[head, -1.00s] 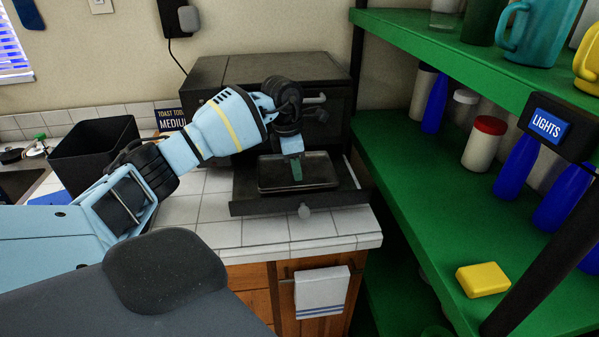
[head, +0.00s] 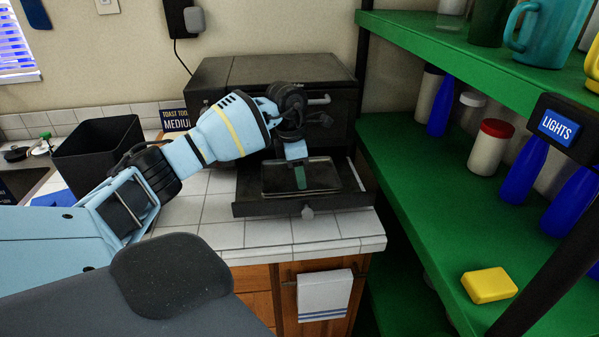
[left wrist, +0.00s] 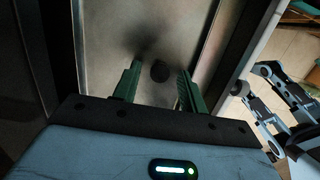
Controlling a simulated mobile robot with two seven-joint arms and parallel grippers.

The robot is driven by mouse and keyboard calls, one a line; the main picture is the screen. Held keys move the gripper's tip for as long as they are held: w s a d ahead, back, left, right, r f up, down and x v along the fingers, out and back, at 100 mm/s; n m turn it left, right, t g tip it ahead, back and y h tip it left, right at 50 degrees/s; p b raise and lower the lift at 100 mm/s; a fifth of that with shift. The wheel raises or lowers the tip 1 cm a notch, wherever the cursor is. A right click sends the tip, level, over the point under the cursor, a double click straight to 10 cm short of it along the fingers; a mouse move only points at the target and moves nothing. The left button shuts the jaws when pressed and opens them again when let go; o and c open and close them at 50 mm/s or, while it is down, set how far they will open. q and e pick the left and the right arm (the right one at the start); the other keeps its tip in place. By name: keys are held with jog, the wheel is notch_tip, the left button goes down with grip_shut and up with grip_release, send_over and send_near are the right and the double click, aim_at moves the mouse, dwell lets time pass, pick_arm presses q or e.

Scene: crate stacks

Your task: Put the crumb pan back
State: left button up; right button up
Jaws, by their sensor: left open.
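The crumb pan (head: 325,178) is a shallow dark metal tray with a raised rim. It lies level in the pulled-out drawer (head: 251,209) of the dark toaster oven (head: 270,72). The drawer has a round knob (head: 308,212) on its front. My left gripper (head: 300,178) points down over the pan, its green fingers open. In the left wrist view the open fingers (left wrist: 157,82) are above a bare metal surface (left wrist: 103,45) with a dark round spot between them. I cannot tell whether the fingertips touch the pan. My right gripper is not in view.
Green shelves (head: 420,185) with bottles, jars and mugs stand close on the right, with a dark post (head: 540,255) in front. A black bin (head: 97,150) stands on the tiled counter (head: 215,235) at left. A white towel (head: 324,295) hangs below the counter.

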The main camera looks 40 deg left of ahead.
aim_at(293, 185)
pick_arm(q)
notch_tip(293, 185, up, 12)
jog(key=s+a, duration=0.1)
jog(key=shift+s, duration=0.25)
